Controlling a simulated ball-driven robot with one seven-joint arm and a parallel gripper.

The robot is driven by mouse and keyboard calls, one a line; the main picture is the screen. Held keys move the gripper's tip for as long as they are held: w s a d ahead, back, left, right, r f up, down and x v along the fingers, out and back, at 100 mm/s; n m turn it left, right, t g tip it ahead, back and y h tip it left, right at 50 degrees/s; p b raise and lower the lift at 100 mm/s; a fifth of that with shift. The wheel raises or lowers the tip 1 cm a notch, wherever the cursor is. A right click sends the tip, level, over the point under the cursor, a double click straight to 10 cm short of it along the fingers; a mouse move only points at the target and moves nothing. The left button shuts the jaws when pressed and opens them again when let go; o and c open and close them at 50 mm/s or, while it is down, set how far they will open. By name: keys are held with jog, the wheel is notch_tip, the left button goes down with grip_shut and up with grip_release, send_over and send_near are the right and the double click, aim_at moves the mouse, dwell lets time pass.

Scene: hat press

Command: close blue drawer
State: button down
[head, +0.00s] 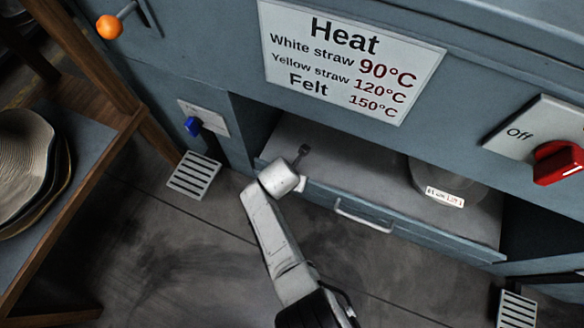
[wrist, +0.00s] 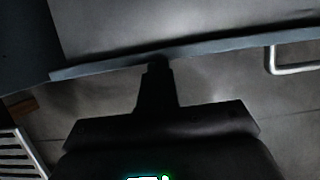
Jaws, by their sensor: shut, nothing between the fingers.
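The blue-grey drawer (head: 420,238) stands pulled out of the machine, with its grey floor showing. A silver bar handle (head: 362,215) is on its front; the handle also shows at the right of the wrist view (wrist: 288,68). My gripper (head: 304,150) is shut and empty, over the left part of the drawer, left of the handle. In the wrist view my gripper's tip (wrist: 158,62) overlaps the drawer's front rim (wrist: 225,44). I cannot tell whether it touches the rim. A round grey block with a white label (head: 445,197) sits in the drawer at the right.
A wooden shelf with straw hats (head: 22,160) stands at the left. The machine has an orange knob (head: 109,27), a blue lever (head: 193,125), a red switch (head: 560,162) and a heat sign (head: 345,60). Floor in front of the drawer is clear.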

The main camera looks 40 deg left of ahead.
dwell(0.3)
jog(key=s+d+r+p, duration=0.2)
jog(key=s+r+p, duration=0.5)
jog(key=r+p, duration=0.2)
jog(key=shift+s+r+p, duration=0.15)
jog(key=shift+s+p, duration=0.1)
jog(key=shift+p, duration=0.5)
